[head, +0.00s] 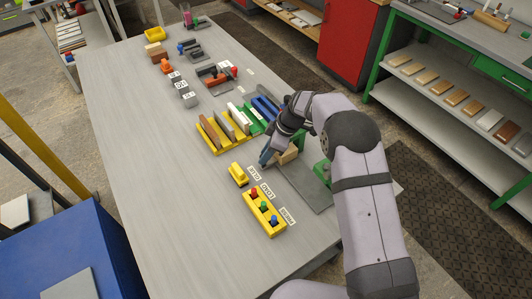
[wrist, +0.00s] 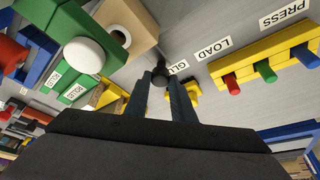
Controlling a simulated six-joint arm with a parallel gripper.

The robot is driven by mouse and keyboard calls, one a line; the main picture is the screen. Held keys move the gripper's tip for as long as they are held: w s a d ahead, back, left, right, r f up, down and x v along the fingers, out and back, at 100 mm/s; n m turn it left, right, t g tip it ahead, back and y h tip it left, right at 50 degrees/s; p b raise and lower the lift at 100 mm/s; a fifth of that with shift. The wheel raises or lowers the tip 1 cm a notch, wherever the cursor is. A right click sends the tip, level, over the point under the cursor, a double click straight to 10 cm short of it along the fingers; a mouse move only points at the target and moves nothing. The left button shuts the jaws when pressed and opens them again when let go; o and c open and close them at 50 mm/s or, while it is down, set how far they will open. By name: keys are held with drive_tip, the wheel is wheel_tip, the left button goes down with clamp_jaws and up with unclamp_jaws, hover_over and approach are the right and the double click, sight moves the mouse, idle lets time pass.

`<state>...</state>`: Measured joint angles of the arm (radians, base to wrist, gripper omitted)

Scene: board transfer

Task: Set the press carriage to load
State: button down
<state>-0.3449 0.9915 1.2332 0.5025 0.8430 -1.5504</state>
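My gripper (wrist: 160,80) points down beside the GLUE label, with its two fingers close together around a small dark knob (wrist: 159,78), which fills the gap between the fingertips. In the head view my gripper (head: 265,160) is at the left edge of a grey plate (head: 308,190). A pale wooden block (head: 288,155) sits beside it; the wrist view shows this block (wrist: 140,20) with a hole. The LOAD label (wrist: 212,48) lies to the right of the partly hidden GLUE label (wrist: 178,67), with PRESS (wrist: 284,13) farther right. What the knob is fixed to is mostly hidden.
A yellow button block (head: 264,214) with red, green and blue buttons lies along the labels. A small yellow piece (head: 238,175) is near GLUE. A yellow rack (head: 222,132) with upright boards stands behind. The table's left side (head: 150,150) is clear.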

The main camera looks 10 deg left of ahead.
drive_tip(key=shift+s+d+f+b, duration=0.1)
drive_tip(key=shift+s+d+b, duration=0.3)
drive_tip(key=shift+d, duration=0.05)
drive_tip(key=s+d+b, duration=0.3)
drive_tip(key=s+d, duration=0.2)
drive_tip(key=shift+s+d+b, duration=0.1)
drive_tip(key=shift+b, duration=0.3)
drive_tip(key=c, duration=1.5)
unclamp_jaws()
drive_tip(key=shift+r, duration=0.2)
drive_tip(key=shift+b+v, duration=0.95)
drive_tip(key=shift+v, duration=2.65)
